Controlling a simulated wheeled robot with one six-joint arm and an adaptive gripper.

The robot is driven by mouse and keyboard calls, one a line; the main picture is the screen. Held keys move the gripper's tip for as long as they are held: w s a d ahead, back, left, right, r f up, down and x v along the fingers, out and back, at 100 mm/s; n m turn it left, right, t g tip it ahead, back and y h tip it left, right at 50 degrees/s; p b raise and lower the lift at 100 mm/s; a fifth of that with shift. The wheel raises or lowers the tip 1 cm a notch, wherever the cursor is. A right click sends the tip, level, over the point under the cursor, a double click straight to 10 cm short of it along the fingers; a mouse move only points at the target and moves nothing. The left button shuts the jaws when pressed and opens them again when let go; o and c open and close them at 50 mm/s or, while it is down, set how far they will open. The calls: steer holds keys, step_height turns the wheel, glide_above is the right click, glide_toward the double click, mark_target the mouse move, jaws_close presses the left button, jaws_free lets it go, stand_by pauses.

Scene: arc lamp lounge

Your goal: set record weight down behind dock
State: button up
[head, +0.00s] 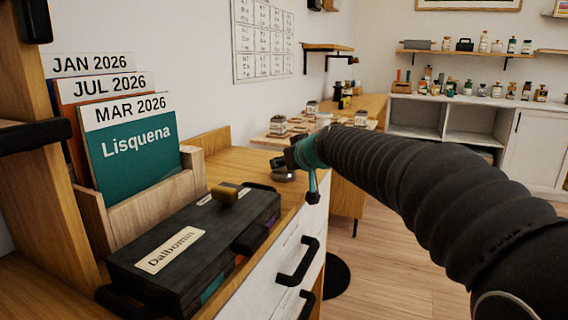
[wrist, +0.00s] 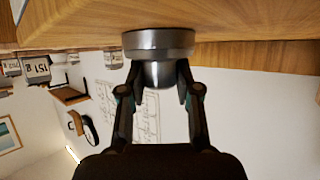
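The record weight (wrist: 158,45) is a silver metal cylinder with a wide base and a narrower neck. In the wrist view, which looks upside down, its base is against or very near the wooden top (wrist: 230,22). My gripper (wrist: 160,78) has one finger on each side of the neck and looks closed on it. In the head view the weight (head: 283,174) shows low at the far end of the wooden cabinet top (head: 237,165), under my gripper (head: 292,163). I cannot pick out the dock for certain.
A black box labelled Dalbomin (head: 190,245) and a wooden holder with upright folders (head: 140,150) fill the near cabinet top. Small labelled jars (head: 278,125) stand on a wooden surface beyond my gripper. Shelves with bottles (head: 470,95) are at the back.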

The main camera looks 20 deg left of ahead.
steer(key=o, duration=0.3)
steer(key=shift+r, duration=0.1)
steer(key=shift+s+d+r, duration=0.1)
steer(key=shift+d, duration=0.05)
steer(key=b+v, duration=0.1)
steer(key=v, duration=1)
steer(key=shift+s+d, duration=0.2)
steer(key=shift+s, duration=0.05)
steer(key=shift+r, duration=0.15)
